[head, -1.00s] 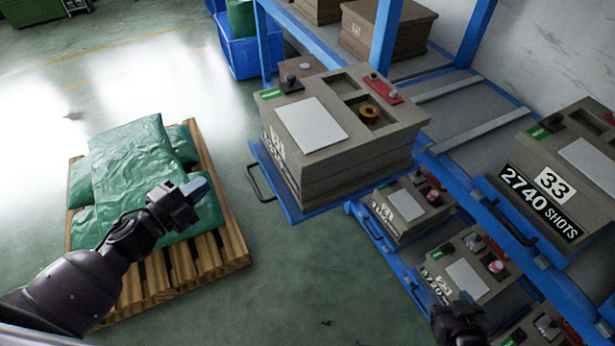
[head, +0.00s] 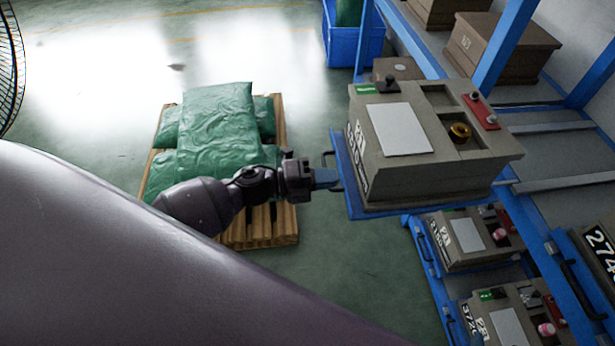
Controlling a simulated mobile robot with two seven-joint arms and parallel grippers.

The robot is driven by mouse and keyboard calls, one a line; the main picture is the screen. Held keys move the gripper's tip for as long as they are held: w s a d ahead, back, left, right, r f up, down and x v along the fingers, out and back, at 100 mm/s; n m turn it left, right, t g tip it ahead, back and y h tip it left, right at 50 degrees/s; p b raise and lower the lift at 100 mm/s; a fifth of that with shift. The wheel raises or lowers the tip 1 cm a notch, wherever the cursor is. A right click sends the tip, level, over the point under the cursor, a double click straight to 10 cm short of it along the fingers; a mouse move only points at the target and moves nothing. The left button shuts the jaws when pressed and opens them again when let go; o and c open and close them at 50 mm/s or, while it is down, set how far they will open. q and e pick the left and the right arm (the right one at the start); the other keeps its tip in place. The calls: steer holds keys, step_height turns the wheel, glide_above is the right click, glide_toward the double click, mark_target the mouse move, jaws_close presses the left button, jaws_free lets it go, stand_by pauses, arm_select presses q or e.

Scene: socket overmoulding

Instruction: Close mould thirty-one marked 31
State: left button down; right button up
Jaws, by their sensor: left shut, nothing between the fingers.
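A grey-brown mould block (head: 440,145) sits on a blue drawer tray (head: 347,180) that stands out from the rack. A white plate and a brass ring show on its top. The number on its front is too foreshortened to read surely. The tray has a black handle (head: 327,155) on its front edge, partly covered by my left fingers. My left gripper (head: 328,179) is shut and empty, pointing right at the handle and tray edge. I cannot tell whether it touches them. My right gripper is out of view.
More moulds sit on lower drawers (head: 470,238) and upper shelves (head: 490,45) of the blue rack. A pallet (head: 265,235) with green sacks (head: 225,130) lies left of the tray. My own large arm link fills the lower left. Open floor lies behind the pallet.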

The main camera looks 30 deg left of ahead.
mark_target(364, 174)
arm_select(q)
steer(key=x, duration=0.5)
steer(key=shift+w+d, duration=0.2)
steer(key=shift+d, duration=0.05)
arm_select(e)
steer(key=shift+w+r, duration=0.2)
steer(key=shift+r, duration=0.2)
